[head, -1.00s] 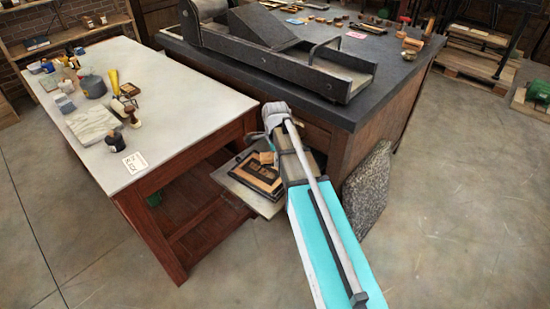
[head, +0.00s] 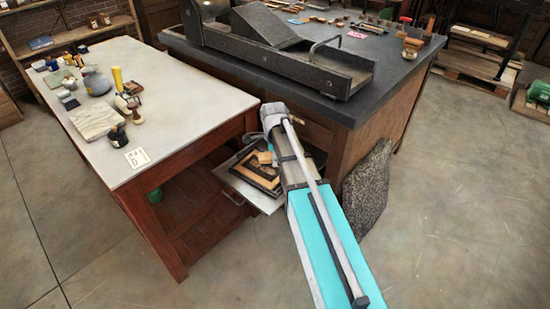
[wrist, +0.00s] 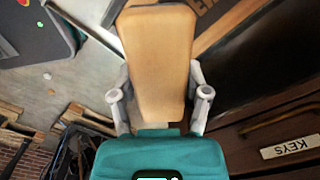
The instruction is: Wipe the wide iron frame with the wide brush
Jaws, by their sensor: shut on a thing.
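In the wrist view my gripper (wrist: 160,94) is shut on the wide brush (wrist: 158,55), with one finger at each side of its tan wooden body. Its bristles cannot be made out. Behind it, at the top right of the wrist view, is part of a dark surface with pale letters (wrist: 208,8), perhaps the wide iron frame. In the head view a dark frame (head: 246,174) with tan pieces inside lies on the pulled-out drawer between the tables. My arm hides its right side and my fingers there. Contact between brush and frame cannot be told.
The drawer (head: 228,186) juts out beside the pale-topped table (head: 180,100), which holds several jars and tools. A dark-topped bench (head: 395,82) carries a heavy press bed (head: 300,65). A speckled slab (head: 368,186) leans on it.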

